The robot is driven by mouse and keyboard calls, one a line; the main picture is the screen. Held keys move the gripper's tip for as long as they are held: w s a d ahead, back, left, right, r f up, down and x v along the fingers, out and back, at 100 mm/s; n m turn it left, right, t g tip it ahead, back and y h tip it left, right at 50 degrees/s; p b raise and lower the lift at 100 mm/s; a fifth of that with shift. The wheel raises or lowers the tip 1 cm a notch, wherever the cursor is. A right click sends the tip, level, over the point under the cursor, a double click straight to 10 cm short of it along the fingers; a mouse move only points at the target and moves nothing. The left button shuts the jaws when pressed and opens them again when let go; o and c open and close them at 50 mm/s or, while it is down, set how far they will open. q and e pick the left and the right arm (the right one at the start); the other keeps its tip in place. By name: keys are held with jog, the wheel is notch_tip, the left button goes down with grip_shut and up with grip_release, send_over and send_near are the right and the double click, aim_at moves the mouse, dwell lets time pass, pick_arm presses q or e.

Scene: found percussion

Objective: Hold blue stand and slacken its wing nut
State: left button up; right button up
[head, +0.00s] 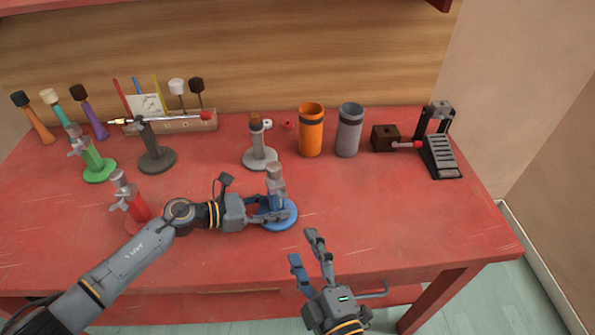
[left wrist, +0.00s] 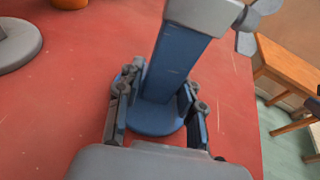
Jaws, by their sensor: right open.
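The blue stand (head: 284,220) stands upright on the red table, with a round blue base, a blue post and a grey clamp head (head: 276,172). In the left wrist view the blue post (left wrist: 176,65) rises between my fingers, and the grey wing nut (left wrist: 248,38) sticks out to the right of the head. My left gripper (head: 283,214) reaches in from the left, low on the post. Its fingertips (left wrist: 160,100) lie against both sides of the post, shut on it. My right gripper (head: 307,248) is open and empty, near the table's front edge, apart from the stand.
A red stand (head: 133,205) stands close to my left arm. Green (head: 97,165), dark (head: 156,158) and grey (head: 260,155) stands are farther back. Orange (head: 311,132) and grey (head: 348,132) cups and a black pedal (head: 441,155) stand behind. The table's right front is clear.

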pick_arm(q)
jog(key=shift+o, duration=0.8)
